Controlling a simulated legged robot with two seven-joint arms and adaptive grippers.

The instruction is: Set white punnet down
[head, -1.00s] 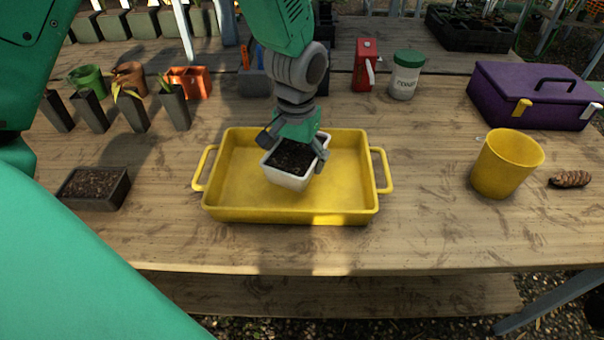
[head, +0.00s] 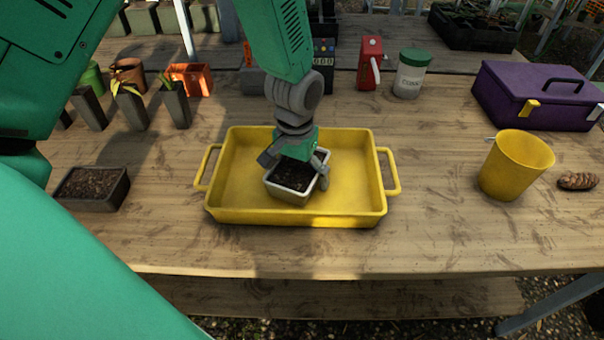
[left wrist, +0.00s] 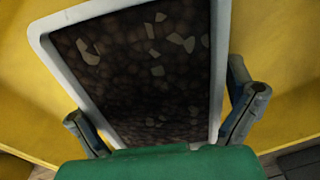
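The white punnet (head: 291,192), filled with dark soil, is inside the yellow tray (head: 228,213), near its middle. It looks level and low in the tray; whether its base touches the tray floor is hidden. My left gripper (head: 295,165) comes down from above with one finger on each side of the punnet and is shut on it. In the left wrist view the punnet's pale rim (left wrist: 62,60) and soil lie between the two fingers (left wrist: 165,115). My right gripper is not in view.
A dark soil-filled pot (head: 92,205) stands left of the tray. Several tall grey pots and an orange pot (head: 190,78) stand behind it. A yellow bucket (head: 513,165), a pine cone (head: 577,181) and a purple toolbox (head: 540,95) are at right.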

